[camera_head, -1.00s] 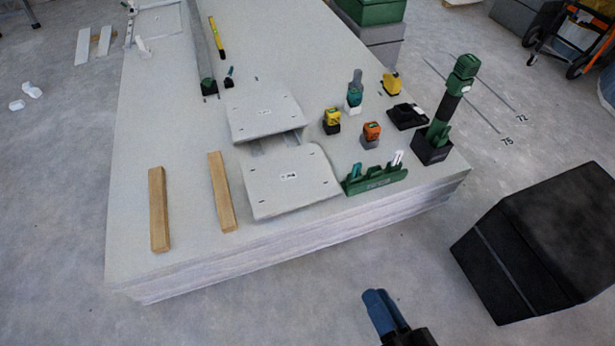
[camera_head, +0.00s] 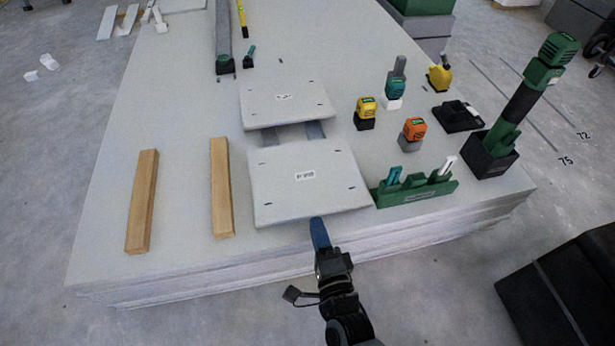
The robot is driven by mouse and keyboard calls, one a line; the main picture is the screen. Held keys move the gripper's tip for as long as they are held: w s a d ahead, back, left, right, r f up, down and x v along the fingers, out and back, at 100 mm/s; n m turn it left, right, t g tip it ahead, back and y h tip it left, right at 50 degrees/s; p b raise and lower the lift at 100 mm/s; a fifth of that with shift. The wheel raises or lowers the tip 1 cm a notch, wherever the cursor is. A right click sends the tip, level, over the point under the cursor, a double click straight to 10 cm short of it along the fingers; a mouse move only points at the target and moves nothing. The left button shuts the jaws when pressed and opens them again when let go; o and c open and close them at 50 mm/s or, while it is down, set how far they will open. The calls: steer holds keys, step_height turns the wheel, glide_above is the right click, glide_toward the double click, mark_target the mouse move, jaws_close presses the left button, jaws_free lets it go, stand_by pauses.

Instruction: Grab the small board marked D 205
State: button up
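Two small pale boards lie on the large stack of panels. The front board (camera_head: 285,195) has a printed label and several small dark slots; the back board (camera_head: 300,108) also has a label. Both labels are too small to read surely, so I cannot tell which is D 205. Both boards rest on grey supports (camera_head: 316,130), visible in the gap between them. My gripper (camera_head: 319,232), with blue fingers, is at the front board's near edge, right of its middle. Whether it touches the board, and whether the fingers are open, cannot be told from this angle.
Two wooden battens (camera_head: 142,202) (camera_head: 221,190) lie left of the front board. A green rack (camera_head: 418,192) stands close on its right. Beyond are tape measures (camera_head: 365,113) and a tall green-black tool (camera_head: 525,100). A black box (camera_head: 570,290) stands on the floor at right.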

mark_target(313, 211)
steer(key=x, duration=0.1)
steer(key=b+x, duration=0.1)
steer(key=x, duration=0.2)
steer(key=shift+w+f+b, duration=0.25)
steer(key=shift+b, duration=0.1)
steer(key=shift+w+a+r, duration=0.1)
steer(key=shift+w, duration=0.3)
jaws_close()
steer(key=shift+r, duration=0.1)
